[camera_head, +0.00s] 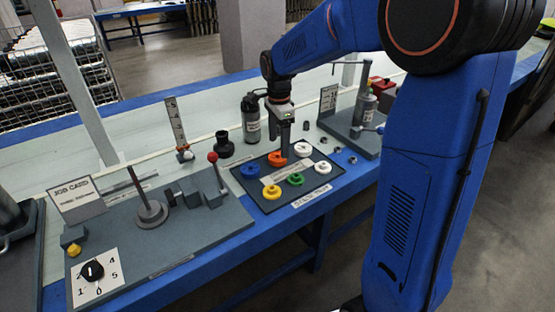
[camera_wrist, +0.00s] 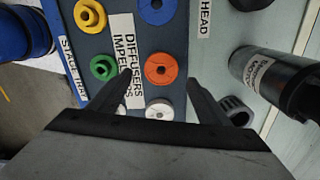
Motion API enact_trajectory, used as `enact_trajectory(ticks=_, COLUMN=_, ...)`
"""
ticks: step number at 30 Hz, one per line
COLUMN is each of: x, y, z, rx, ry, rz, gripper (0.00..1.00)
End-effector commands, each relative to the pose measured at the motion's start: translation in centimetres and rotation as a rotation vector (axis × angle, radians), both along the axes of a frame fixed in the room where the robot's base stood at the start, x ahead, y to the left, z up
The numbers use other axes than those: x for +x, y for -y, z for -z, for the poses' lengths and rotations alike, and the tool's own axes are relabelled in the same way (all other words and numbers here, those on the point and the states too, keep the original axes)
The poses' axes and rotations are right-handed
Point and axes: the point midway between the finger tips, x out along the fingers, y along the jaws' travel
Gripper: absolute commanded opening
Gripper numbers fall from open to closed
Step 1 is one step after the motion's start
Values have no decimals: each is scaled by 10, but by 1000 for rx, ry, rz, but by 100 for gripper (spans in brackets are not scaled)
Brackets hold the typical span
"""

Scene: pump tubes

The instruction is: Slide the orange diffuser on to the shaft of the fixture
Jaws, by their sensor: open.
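In the wrist view the orange diffuser (camera_wrist: 148,70) lies just ahead of and between my two fingertips. My gripper (camera_head: 285,151) points down over the tray, open and empty; its fingers spread wide in the wrist view (camera_wrist: 165,82). I cannot tell its exact height above the diffuser. The fixture's shaft (camera_head: 139,187) is a thin upright rod on a round grey base (camera_head: 150,213), left of the tray, with nothing on it.
Blue (camera_head: 250,170), white (camera_head: 303,149), yellow (camera_head: 271,191) and green (camera_head: 295,180) parts share the tray. A red-knobbed lever (camera_head: 213,158) and grey blocks stand between shaft and tray.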

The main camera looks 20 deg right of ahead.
Motion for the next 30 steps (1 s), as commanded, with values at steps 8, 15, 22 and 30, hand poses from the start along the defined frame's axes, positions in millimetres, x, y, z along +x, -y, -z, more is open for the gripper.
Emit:
enact_trajectory(ticks=8, x=2, y=-2, z=37, rx=0, ry=-3, rz=0, gripper=71)
enact_trajectory(ticks=15, x=2, y=-2, z=49, rx=-1, ry=0, rz=0, gripper=71)
enact_trajectory(ticks=22, x=2, y=-2, z=48, rx=-1, ry=0, rz=0, gripper=54)
enact_trajectory(ticks=30, x=2, y=-2, z=48, rx=-1, ry=0, rz=0, gripper=27)
